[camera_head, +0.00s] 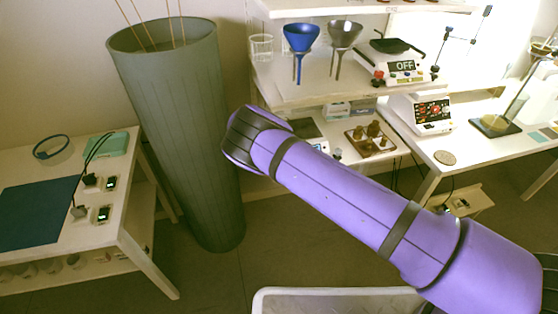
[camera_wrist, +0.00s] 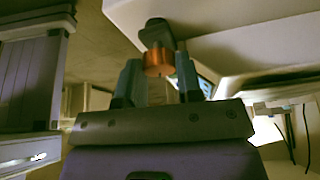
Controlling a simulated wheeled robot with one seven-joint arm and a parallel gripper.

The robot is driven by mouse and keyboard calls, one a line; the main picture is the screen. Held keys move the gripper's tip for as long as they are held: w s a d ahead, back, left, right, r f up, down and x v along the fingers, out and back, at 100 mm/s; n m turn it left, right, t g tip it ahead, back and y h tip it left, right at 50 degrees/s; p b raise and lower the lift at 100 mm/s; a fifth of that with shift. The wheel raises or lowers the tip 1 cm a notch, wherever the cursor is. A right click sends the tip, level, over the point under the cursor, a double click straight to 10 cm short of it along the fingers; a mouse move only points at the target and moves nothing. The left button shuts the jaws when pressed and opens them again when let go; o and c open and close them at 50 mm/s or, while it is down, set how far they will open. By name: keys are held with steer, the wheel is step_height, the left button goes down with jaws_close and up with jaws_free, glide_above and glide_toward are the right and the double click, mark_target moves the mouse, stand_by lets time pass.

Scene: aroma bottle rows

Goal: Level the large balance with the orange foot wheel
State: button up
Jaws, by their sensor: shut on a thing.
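In the wrist view the orange foot wheel (camera_wrist: 158,62) sits between the two fingers of my gripper (camera_wrist: 160,76), which is shut on it. A dark grey foot (camera_wrist: 156,33) stands directly behind the wheel, against a large pale body (camera_wrist: 240,50), seemingly the underside of the balance. In the head view my purple arm reaches to the shelves, and my gripper and the orange wheel are hidden behind it. A pale device (camera_head: 308,132) on the lower shelf is partly covered by my arm. I cannot tell whether it is the large balance. No level indicator is readable.
A tall grey-green bin (camera_head: 180,130) stands left of my arm. A scale reading OFF (camera_head: 404,67) and blue funnel (camera_head: 301,38) stand on the upper shelf. A tray of brass weights (camera_head: 370,141) lies below. Another white device (camera_head: 424,113) stands on the right table.

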steer(key=shift+m+g, duration=0.3)
steer(key=shift+m, duration=0.3)
steer(key=shift+a, duration=0.1)
steer(key=o, duration=0.9)
steer(key=shift+o, duration=0.2)
steer(key=v, duration=1)
steer(key=shift+r, duration=0.35)
steer(key=shift+a, duration=0.1)
